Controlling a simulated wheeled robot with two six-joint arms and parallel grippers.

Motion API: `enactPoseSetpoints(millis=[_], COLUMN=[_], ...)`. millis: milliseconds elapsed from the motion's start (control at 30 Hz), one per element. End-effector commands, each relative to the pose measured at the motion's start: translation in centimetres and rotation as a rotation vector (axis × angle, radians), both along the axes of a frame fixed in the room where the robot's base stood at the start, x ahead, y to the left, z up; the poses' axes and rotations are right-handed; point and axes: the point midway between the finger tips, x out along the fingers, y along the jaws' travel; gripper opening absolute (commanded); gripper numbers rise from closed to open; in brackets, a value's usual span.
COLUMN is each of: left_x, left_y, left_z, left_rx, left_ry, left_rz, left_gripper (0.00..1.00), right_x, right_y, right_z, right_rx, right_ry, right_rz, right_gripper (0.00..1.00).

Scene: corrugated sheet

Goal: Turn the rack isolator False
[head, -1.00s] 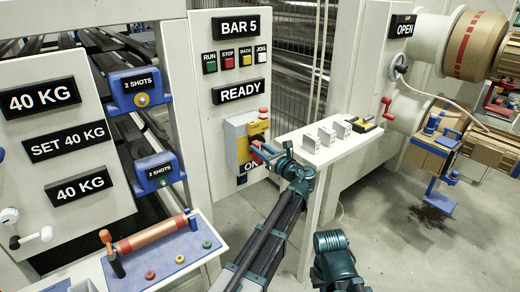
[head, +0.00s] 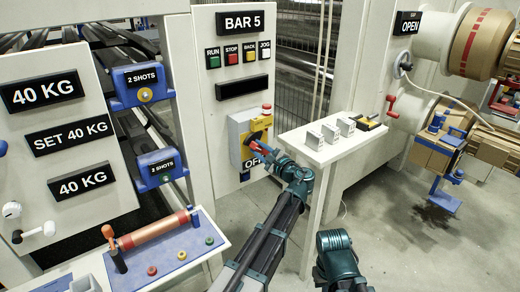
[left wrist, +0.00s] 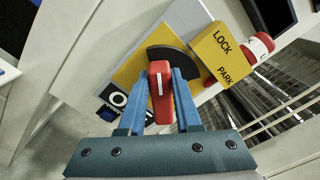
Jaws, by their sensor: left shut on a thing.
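The rack isolator (head: 238,133) is a grey and yellow box on the white panel under BAR 5. Its red handle (left wrist: 160,92) with a white line stands between the two blue fingers of my left gripper (left wrist: 163,78), which is shut on it. In the head view my left gripper (head: 263,165) reaches the handle from the right. A label (head: 254,159) below reads OFF, partly hidden by the gripper. A yellow LOCK PARK block (left wrist: 222,55) sits beside the handle in the left wrist view. My right gripper's fingers do not show.
The BAR 5 display (head: 242,88) is dark. A white shelf (head: 350,152) with small white blocks stands right of my left gripper. A bench with a red roller (head: 152,233) is at lower left.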

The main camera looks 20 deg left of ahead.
Motion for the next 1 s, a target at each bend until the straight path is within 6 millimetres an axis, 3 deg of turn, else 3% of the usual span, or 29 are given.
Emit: enactPoseSetpoints(millis=[500, 1000], left_x=[-0.5, -0.6], left_y=[0.3, 0.3], left_z=[-1.2, -1.7], left_rx=[-0.280, -0.408], left_ry=[-0.355, -0.517], left_rz=[0.001, 0.001], left_gripper=[0.00, 0.00], right_x=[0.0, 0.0], right_y=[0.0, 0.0], right_z=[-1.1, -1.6], right_rx=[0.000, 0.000], right_ry=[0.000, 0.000], right_rz=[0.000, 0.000], right_gripper=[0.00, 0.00])
